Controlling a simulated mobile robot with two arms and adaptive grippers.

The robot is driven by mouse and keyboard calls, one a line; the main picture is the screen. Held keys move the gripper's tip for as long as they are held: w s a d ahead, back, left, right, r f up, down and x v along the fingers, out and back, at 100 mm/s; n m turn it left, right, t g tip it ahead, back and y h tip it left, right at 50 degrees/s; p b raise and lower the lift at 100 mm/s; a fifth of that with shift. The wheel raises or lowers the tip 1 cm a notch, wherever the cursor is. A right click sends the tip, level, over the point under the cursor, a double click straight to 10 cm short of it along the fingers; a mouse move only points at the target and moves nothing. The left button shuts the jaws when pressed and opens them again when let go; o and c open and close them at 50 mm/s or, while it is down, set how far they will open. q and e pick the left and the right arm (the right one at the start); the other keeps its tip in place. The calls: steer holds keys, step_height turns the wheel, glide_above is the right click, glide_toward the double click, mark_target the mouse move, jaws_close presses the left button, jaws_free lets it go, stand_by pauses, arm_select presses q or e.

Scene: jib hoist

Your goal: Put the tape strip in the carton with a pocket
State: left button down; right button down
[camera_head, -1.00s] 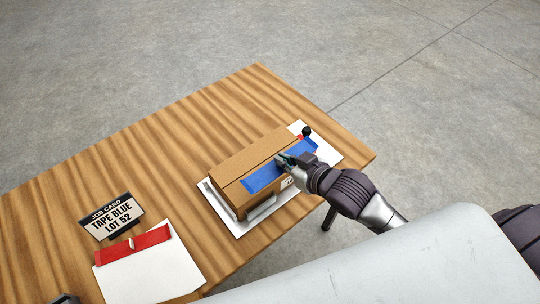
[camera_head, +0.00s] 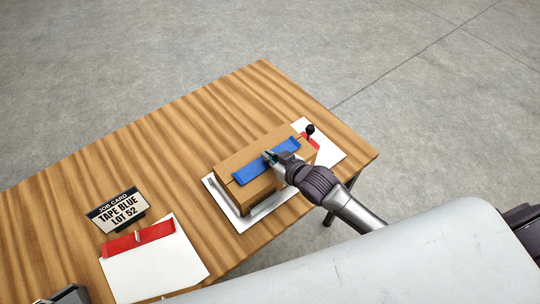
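The blue tape strip (camera_head: 250,171) lies lengthwise along the top of the brown cardboard carton (camera_head: 229,163), over its middle seam. My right gripper (camera_head: 270,157) is at the middle of the strip, from the front right, and appears shut on it. Its fingers and wrist hide part of the strip and the carton's front right side. I cannot tell whether the strip touches the carton along its whole length. My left gripper is not in view.
A white board with a red strip (camera_head: 138,241) lies front left. The table's back left is clear.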

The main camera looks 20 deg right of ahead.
steer(key=shift+f, duration=0.2)
steer(key=c, duration=1.3)
jaws_free()
steer(key=shift+r, duration=0.2)
steer(key=b+v, duration=0.1)
steer(key=v, duration=1.1)
steer(key=shift+s+f, duration=0.1)
steer(key=shift+s, duration=0.05)
